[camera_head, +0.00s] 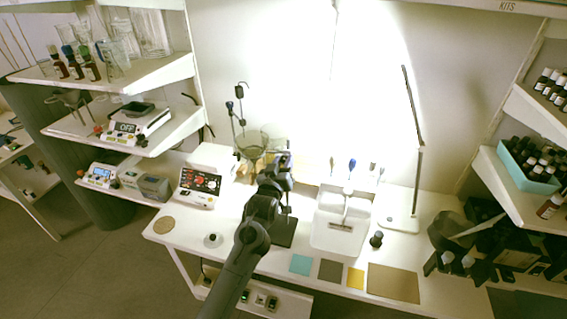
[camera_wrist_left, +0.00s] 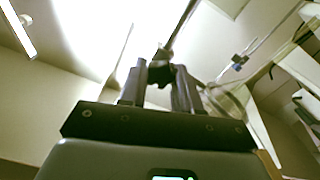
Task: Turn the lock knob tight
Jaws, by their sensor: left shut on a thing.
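The lock knob (camera_wrist_left: 160,73) shows in the left wrist view as a small dark piece between my fingertips, with a thin rod rising behind it. My left gripper (camera_wrist_left: 163,82) is shut on it. In the head view my left gripper (camera_head: 281,162) is beside the glass vessel (camera_head: 250,146) and its stand (camera_head: 238,112), and my own arm hides the knob there. How tight the knob is cannot be told. My right gripper does not show.
A white panel with a dark face (camera_head: 199,187) stands left of the vessel. A white tray (camera_head: 322,238) and a lamp (camera_head: 414,155) are to the right. Coloured mats (camera_head: 301,264) lie along the front edge. Shelves with glassware and bottles flank the table.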

